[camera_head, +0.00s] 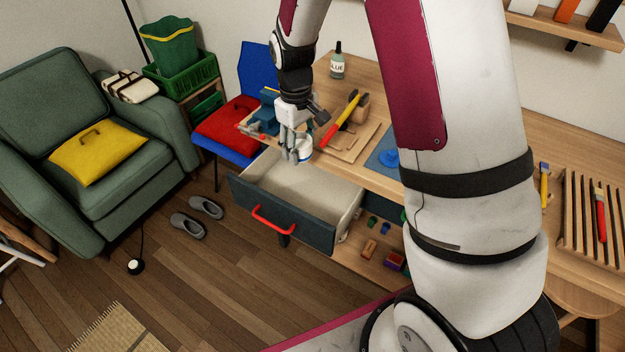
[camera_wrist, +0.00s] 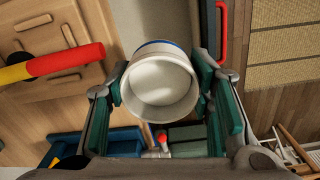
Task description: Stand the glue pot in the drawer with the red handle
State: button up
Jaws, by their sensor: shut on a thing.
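My gripper (camera_head: 297,148) is shut on a white round pot with a blue band (camera_head: 304,152), holding it above the open drawer's inner end by the desk edge. In the wrist view the gripper (camera_wrist: 160,88) has one finger on each side of the pot (camera_wrist: 160,85), its round pale end facing the camera. I see no lettering on it. The drawer (camera_head: 318,238) is pulled out and its beige inside looks empty. Its red handle (camera_head: 272,220) is on the front; it also shows in the wrist view (camera_wrist: 222,35). A bottle labelled glue (camera_head: 338,66) stands on the desk.
A wooden board (camera_head: 352,143) with a red-and-yellow-handled tool (camera_head: 342,120) lies on the desk beside the gripper. A blue chair with a red cushion (camera_head: 228,122) stands left of the drawer. Small blocks (camera_head: 393,261) lie on a low shelf. Grey shoes (camera_head: 188,225) lie on the floor.

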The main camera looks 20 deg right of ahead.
aim_at(301, 158)
jog(key=f+n+b, duration=0.2)
jog(key=b, duration=0.1)
jog(key=f+n+b, duration=0.1)
jog(key=n, duration=0.1)
jog(key=shift+s+f+b, duration=0.3)
jog(key=shift+s+f, duration=0.05)
jog(key=f+n+b, duration=0.1)
jog(key=n, duration=0.1)
jog(key=s+f+n+b, duration=0.1)
jog(key=n+b, duration=0.1)
jog(key=n, duration=0.1)
jog(key=shift+s+f+b, duration=0.1)
jog(key=shift+b, duration=0.2)
notch_tip(301, 158, down, 18)
jog(key=b, duration=0.2)
jog(key=shift+b, duration=0.3)
jog(key=o, duration=1)
